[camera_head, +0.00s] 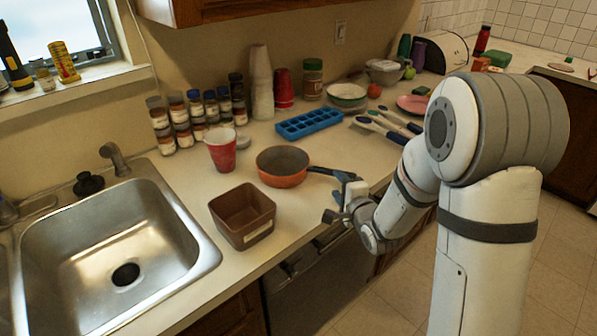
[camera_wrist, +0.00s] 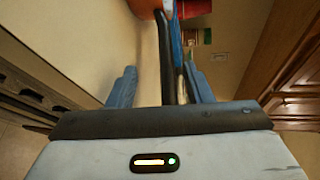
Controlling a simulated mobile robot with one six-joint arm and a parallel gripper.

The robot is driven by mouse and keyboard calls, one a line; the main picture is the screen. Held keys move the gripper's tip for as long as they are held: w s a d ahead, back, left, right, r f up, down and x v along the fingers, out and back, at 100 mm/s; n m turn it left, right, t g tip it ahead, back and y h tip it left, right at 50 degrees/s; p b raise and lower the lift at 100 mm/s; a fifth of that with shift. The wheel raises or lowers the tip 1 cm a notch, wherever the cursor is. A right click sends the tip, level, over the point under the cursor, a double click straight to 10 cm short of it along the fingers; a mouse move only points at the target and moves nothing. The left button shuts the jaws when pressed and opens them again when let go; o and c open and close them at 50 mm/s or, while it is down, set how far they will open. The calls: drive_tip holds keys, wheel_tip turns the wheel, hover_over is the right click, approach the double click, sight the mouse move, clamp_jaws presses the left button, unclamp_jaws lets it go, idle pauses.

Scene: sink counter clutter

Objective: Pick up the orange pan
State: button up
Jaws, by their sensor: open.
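The orange pan (camera_head: 282,165) stands upright on the counter, its dark handle (camera_head: 330,173) pointing right toward the counter's front edge. My gripper (camera_head: 341,194) is at the handle's end, by the front edge. In the wrist view, my gripper (camera_wrist: 160,72) is open, with one blue-grey finger on each side of the black handle (camera_wrist: 166,55). The handle runs between the fingers, with a visible gap to the left finger. Contact with the right finger cannot be told. Only a small part of the orange pan (camera_wrist: 145,7) shows at the top.
A brown square container (camera_head: 243,214) stands left of the pan, and a red cup (camera_head: 221,150) behind it. A blue ice tray (camera_head: 308,123) lies behind the pan. Several utensils (camera_head: 385,128) lie to the right. The sink (camera_head: 105,250) is at the left.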

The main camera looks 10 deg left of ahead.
sight(329, 174)
drive_tip(key=x, duration=0.1)
drive_tip(key=p+x, duration=0.1)
drive_tip(key=x, duration=0.1)
drive_tip(key=r+x, duration=0.1)
drive_tip(key=shift+w+a+f, duration=0.15)
drive_tip(key=shift+w+a, duration=0.15)
drive_tip(key=shift+a, duration=0.05)
drive_tip(key=shift+w+a+f, duration=0.15)
drive_tip(key=shift+w, duration=0.15)
clamp_jaws()
